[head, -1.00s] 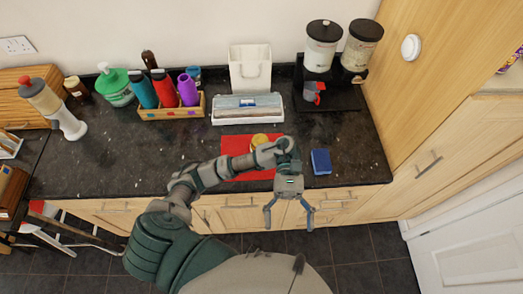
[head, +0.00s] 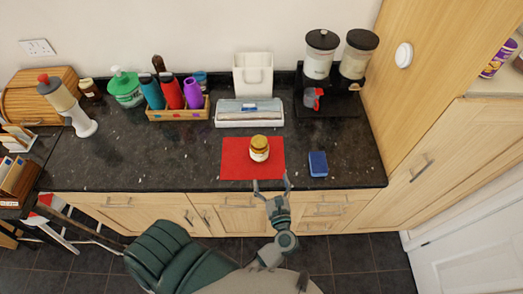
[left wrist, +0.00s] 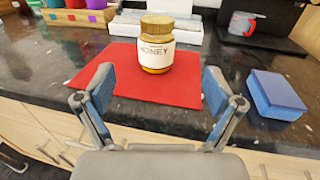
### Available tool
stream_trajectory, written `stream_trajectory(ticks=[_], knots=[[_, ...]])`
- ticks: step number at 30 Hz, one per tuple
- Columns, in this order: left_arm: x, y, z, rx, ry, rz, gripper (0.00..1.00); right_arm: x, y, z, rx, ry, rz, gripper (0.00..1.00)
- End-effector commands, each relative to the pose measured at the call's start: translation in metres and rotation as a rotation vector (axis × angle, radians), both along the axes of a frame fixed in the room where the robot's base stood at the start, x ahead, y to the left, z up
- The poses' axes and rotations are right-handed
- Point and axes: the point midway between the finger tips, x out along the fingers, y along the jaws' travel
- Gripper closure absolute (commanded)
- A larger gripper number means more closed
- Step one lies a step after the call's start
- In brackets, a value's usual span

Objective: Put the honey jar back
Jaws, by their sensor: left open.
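The honey jar (head: 259,149) stands upright on a red mat (head: 235,170) on the dark counter. My left gripper (head: 271,181) is open and empty at the counter's front edge, in front of the jar. In the left wrist view its two fingers (left wrist: 158,88) are spread apart, with the jar beyond them and roughly between them. The fingers do not touch the jar. My right gripper is not in view.
A blue sponge-like block (head: 318,163) lies right of the mat. Behind are a white tray (head: 249,122), a wooden bottle box (head: 178,113) and a dispenser stand (head: 328,106) with a red-and-clear cup (head: 313,98). The counter left of the mat is clear.

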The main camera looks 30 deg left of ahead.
Motion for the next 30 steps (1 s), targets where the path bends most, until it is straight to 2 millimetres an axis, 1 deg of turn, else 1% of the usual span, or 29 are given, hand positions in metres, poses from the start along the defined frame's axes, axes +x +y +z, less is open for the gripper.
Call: stream_trajectory(ticks=[1, 6, 9, 12, 19, 24, 27, 30], knots=[[0.009, 0.01, 0.005, 0.005, -0.004, 0.002, 0.07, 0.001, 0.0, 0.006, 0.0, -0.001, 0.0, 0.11], [0.04, 0.04, 0.006, 0.008, -0.003, 0.002, 0.07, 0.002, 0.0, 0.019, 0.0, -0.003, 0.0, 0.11], [0.056, 0.054, 0.006, 0.008, -0.003, 0.001, 0.07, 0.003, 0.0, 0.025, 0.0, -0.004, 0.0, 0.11], [0.068, 0.063, 0.006, 0.01, -0.003, 0.001, 0.07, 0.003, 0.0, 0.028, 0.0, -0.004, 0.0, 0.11], [0.081, 0.073, 0.006, 0.013, -0.001, 0.001, 0.07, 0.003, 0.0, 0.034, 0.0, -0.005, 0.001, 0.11], [0.101, 0.093, 0.012, 0.015, -0.002, 0.002, 0.07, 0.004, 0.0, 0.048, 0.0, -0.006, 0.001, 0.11], [0.111, 0.102, 0.008, 0.012, -0.001, 0.001, 0.07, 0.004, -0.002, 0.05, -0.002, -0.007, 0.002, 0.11], [0.115, 0.106, 0.007, 0.011, -0.001, 0.002, 0.07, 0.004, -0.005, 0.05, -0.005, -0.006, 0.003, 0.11]])
